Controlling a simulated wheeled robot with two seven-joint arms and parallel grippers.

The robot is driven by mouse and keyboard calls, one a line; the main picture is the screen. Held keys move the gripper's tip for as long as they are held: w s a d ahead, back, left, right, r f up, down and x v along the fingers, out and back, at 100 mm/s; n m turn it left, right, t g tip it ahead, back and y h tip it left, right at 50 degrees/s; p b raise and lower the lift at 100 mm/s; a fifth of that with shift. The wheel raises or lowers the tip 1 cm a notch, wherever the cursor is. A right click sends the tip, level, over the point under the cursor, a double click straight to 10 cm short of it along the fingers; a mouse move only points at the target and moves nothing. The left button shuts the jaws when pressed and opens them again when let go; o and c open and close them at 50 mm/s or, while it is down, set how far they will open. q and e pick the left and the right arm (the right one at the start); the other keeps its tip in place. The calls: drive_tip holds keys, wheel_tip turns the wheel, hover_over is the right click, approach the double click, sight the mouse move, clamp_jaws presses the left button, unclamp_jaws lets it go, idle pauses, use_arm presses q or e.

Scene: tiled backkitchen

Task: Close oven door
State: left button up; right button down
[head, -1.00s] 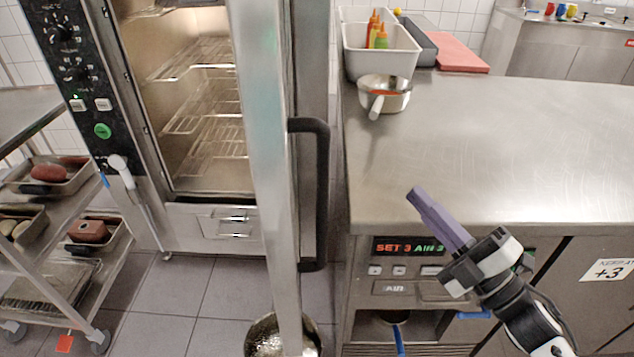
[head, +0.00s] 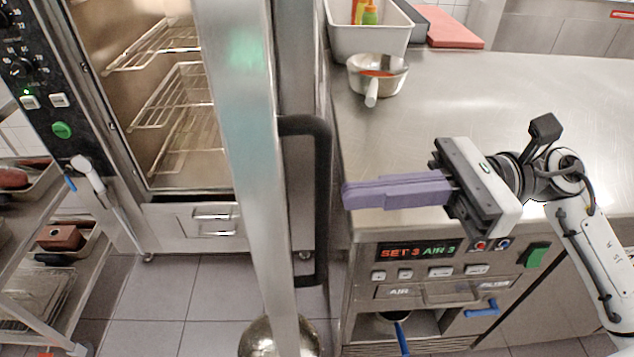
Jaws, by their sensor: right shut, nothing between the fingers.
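The oven (head: 165,222) stands at the left with its lit inside and wire racks (head: 170,100) in view. Its door (head: 262,190) is open and is seen nearly edge-on, jutting toward me. The black door handle (head: 323,200) is on the right face of the door. My right gripper (head: 345,194) has purple fingers that are shut and empty. Its tips point left at the handle, a short way to the right of it, in front of the counter's edge. My left gripper is not in view.
A steel counter (head: 480,100) lies at the right, with a saucepan (head: 378,80), a white bin (head: 365,42) and a red board (head: 453,28). A tray trolley (head: 50,240) stands at the left. A round metal bowl (head: 280,337) is low by the door.

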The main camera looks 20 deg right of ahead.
sight(317, 198)
drive_tip(key=shift+w+a+p, duration=0.2)
drive_tip(key=shift+a+p, duration=0.1)
drive_tip(key=shift+a, duration=0.7)
drive_tip(key=shift+w+a+p, duration=0.2)
drive_tip(key=shift+a+p, duration=0.05)
drive_tip(key=shift+a, duration=0.75)
drive_tip(key=shift+w+a+p, duration=0.2)
drive_tip(key=shift+a+p, duration=0.1)
drive_tip(key=shift+a, duration=0.7)
